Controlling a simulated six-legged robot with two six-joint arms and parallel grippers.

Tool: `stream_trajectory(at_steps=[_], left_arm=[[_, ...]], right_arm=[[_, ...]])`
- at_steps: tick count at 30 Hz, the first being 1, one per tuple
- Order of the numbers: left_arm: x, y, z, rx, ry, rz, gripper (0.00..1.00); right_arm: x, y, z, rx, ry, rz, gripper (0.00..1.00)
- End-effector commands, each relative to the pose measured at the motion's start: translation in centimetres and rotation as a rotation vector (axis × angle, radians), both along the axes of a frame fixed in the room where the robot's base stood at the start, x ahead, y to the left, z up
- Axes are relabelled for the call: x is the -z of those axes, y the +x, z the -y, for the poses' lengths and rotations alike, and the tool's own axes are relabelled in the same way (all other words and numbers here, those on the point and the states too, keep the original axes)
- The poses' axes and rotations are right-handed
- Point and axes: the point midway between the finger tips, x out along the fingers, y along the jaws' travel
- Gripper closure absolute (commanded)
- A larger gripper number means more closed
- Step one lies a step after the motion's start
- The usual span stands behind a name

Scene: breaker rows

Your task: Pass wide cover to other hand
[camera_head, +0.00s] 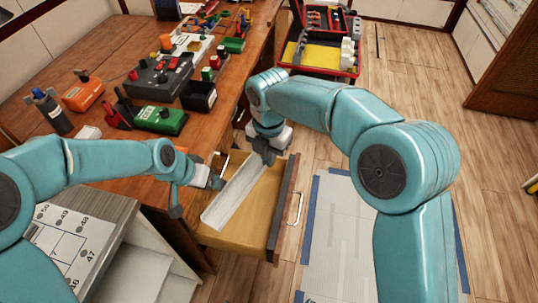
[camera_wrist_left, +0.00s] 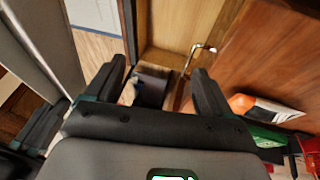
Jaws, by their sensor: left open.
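The wide cover is a long whitish strip (camera_head: 234,194) that slants across the open drawer in the head view. My right gripper (camera_head: 266,152) is at its upper end and appears shut on it; the fingertips partly hide that end. The cover's pale side also shows at the left of the left wrist view (camera_wrist_left: 48,38), with dark gripper parts below it. My left gripper (camera_head: 217,181) is just left of the cover, near its middle. In the left wrist view its two fingers (camera_wrist_left: 158,88) are spread wide, and the cover is outside them, to the left.
The open wooden drawer (camera_head: 240,239) lies below both grippers. The workbench (camera_head: 95,58) carries a green box (camera_head: 160,120), a black bin (camera_head: 198,96) and an orange box (camera_head: 82,96). A red toolbox (camera_head: 318,55) stands at the back.

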Motion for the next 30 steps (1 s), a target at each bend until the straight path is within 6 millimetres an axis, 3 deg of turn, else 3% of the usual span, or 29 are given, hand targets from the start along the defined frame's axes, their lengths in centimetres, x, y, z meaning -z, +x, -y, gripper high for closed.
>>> stream_trajectory(at_steps=[1,6,9,12,15,19,30], left_arm=[[3.0,-1.7,-0.1,-0.043,-0.024,-0.059,0.17],[11.2,-7.9,-0.4,-0.209,-0.076,-0.214,0.17],[15.1,-11.8,0.2,-0.279,-0.084,-0.279,0.17],[17.7,-15.3,0.7,-0.338,-0.093,-0.331,0.17],[19.1,-18.0,1.1,-0.382,-0.099,-0.367,0.17],[20.0,-19.9,1.4,-0.416,-0.106,-0.391,0.17],[20.1,-20.3,1.5,-0.425,-0.108,-0.394,0.17]], right_arm=[[0.0,0.0,0.0,0.0,0.0,0.0,1.0],[0.0,0.0,0.0,0.0,0.0,0.0,1.0],[0.0,0.0,0.0,0.0,0.0,0.0,1.0],[0.0,0.0,0.0,0.0,0.0,0.0,1.0],[0.0,0.0,0.0,0.0,0.0,0.0,1.0],[0.0,0.0,0.0,0.0,0.0,0.0,1.0],[0.0,0.0,0.0,0.001,0.0,0.0,1.0]])
